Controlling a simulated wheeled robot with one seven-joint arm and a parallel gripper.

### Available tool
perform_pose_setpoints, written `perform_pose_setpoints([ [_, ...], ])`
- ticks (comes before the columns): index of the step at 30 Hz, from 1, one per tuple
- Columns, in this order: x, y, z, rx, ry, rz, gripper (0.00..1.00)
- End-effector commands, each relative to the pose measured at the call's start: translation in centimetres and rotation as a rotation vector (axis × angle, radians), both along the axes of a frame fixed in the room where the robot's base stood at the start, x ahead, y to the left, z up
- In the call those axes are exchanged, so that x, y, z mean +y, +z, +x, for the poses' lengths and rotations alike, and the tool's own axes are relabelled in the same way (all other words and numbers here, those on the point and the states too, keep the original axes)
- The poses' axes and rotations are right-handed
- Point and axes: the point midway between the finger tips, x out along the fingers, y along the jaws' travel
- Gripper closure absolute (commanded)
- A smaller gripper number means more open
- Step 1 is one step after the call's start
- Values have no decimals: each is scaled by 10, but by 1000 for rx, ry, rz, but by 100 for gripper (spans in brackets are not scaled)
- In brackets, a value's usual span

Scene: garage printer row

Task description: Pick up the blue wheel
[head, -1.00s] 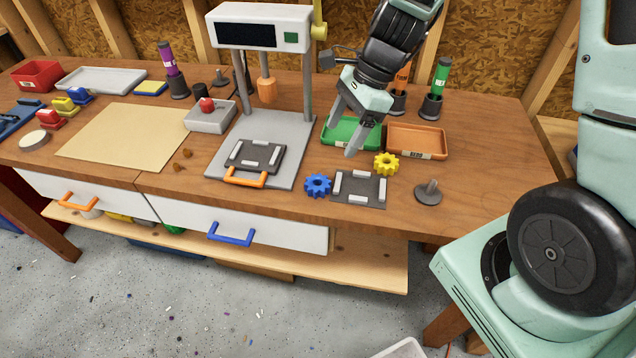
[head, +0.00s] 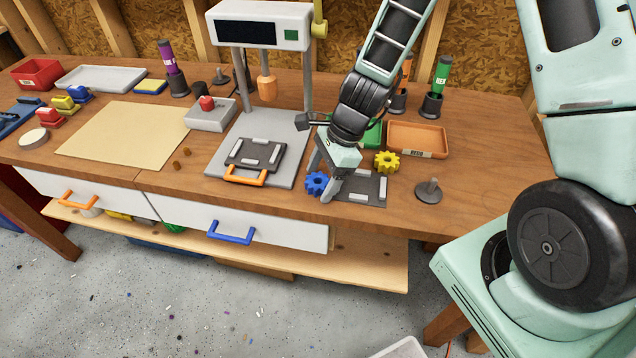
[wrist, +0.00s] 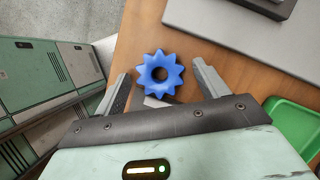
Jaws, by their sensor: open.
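The blue wheel (head: 316,183) is a small toothed gear with a hole in its middle. It lies near the bench's front edge, at the left end of a dark plate (head: 372,190) with pale bars. My gripper (head: 322,184) is open and low, right at the wheel. In the wrist view the wheel (wrist: 160,74) shows between the two open fingers (wrist: 160,80), apart from both. A pale bar is partly hidden beneath or behind the wheel there; I cannot tell if they touch.
A yellow gear (head: 387,161) and a grey peg on a round base (head: 429,191) stand to the right. A green tray (head: 372,135) and an orange tray (head: 418,139) lie behind. The press's grey base (head: 215,160) is to the left.

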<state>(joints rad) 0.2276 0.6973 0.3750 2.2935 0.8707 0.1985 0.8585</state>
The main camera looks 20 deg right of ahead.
Motion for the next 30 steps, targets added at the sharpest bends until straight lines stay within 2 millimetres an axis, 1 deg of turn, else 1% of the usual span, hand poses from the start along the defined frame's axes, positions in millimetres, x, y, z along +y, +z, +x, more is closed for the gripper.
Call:
perform_pose_setpoints([
  [5,0,0,0,-1,0,0,27],
  [6,0,0,0,-1,0,0,30],
  [8,0,0,0,-1,1,0,47],
  [9,0,0,0,-1,1,0,58],
  [11,0,0,0,-1,1,0,75],
  [19,0,0,0,-1,1,0,76],
  [23,0,4,1,-3,1,-1,76],
  [26,0,12,1,-5,2,-2,76],
  [30,0,31,1,-7,4,-3,76],
])
